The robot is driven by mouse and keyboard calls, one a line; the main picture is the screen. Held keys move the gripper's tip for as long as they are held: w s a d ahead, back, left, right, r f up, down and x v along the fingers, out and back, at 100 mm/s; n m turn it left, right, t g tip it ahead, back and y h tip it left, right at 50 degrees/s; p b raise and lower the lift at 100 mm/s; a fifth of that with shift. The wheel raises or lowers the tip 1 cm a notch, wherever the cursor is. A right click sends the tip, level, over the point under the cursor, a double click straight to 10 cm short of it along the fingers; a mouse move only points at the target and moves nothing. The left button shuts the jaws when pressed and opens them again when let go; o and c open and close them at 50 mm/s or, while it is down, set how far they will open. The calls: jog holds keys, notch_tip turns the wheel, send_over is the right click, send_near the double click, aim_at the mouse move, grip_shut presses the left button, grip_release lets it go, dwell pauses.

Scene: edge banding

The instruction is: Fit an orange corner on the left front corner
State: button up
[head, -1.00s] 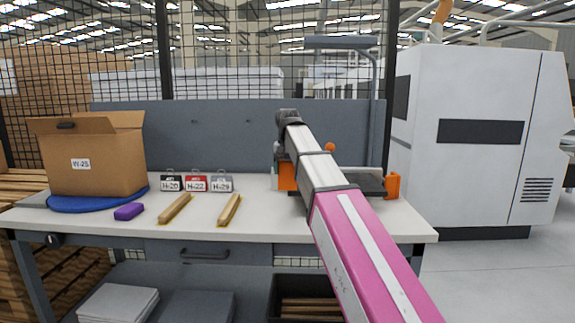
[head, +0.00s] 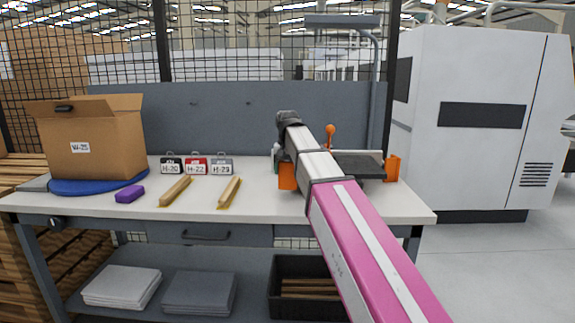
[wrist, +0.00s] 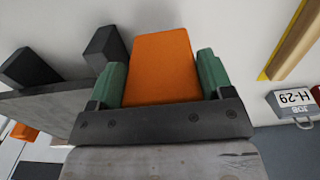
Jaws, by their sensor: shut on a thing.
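My gripper (wrist: 158,82) is shut on an orange corner (wrist: 163,65), which sits between its two green fingers. In the head view the held orange corner (head: 287,176) shows at the left front end of the dark panel (head: 358,166), partly behind my arm. In the wrist view the panel (wrist: 40,112) comes in from the left and ends close to the left finger. Whether the corner touches the panel, I cannot tell. Another orange corner (head: 392,168) is at the panel's right end.
Grey, red and black cards (head: 196,167) and two yellow-brown strips (head: 175,190) lie left of the panel, with a purple block (head: 130,194) and a cardboard box (head: 95,140) beyond. Dark blocks (wrist: 105,47) stand beside the panel. An orange knob (head: 330,130) rises behind it.

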jog(key=shift+f, duration=1.35)
jog(key=shift+w+d, duration=0.55)
jog(key=shift+d, duration=0.05)
